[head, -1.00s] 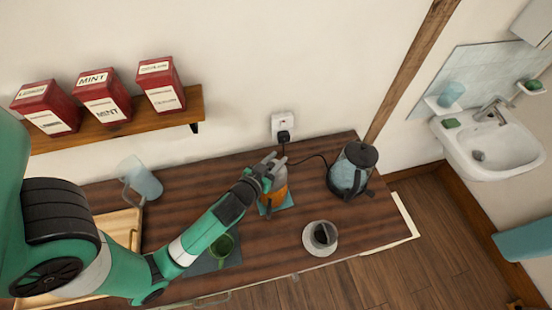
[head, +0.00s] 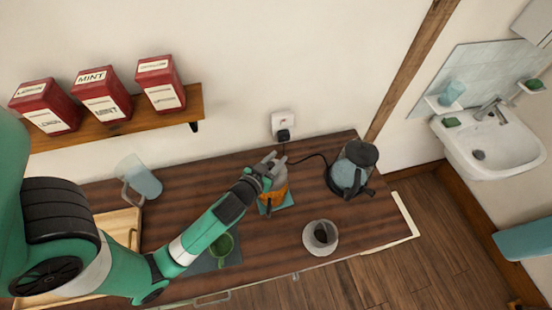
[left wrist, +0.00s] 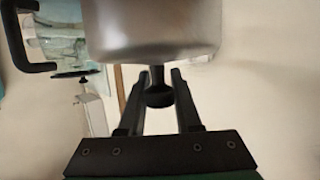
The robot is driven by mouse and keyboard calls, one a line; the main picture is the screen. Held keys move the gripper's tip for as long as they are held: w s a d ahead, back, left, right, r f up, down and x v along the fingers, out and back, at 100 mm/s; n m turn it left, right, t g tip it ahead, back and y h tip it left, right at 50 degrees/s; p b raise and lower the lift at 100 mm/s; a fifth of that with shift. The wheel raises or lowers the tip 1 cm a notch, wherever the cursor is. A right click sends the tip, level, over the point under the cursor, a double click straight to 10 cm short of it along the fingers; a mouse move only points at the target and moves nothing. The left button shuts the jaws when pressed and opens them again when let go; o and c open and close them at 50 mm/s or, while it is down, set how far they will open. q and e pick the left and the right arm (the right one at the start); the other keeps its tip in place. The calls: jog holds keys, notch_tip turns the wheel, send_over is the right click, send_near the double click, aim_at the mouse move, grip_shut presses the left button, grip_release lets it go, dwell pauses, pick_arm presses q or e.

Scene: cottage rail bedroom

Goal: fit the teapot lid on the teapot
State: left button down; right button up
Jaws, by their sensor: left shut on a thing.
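The teapot (head: 277,197), with amber contents, stands on a small teal mat (head: 287,205) near the middle of the counter. My left gripper (head: 272,163) is above the teapot and partly covers it. In the left wrist view my left gripper (left wrist: 159,92) is shut on the black knob of the teapot lid (left wrist: 150,35). The lid is a smooth grey metal cylinder and fills the upper middle of that view. The lid is mostly hidden in the head view, so I cannot tell whether it touches the teapot rim. My right gripper is not in view.
A kettle (head: 350,180) stands right of the teapot, with its cord running to a wall socket (head: 283,124). A grey cup (head: 320,238) is near the front edge. A green mug (head: 222,245), a glass jug (head: 143,182) and a wooden tray (head: 122,222) are left.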

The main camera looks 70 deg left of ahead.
pick_arm(q)
jog(key=shift+f, duration=0.1)
dwell(0.4)
jog(key=shift+f+b, duration=1.3)
jog(key=shift+f, duration=0.05)
jog(key=shift+f, duration=0.2)
jog(key=c, duration=0.5)
grip_release()
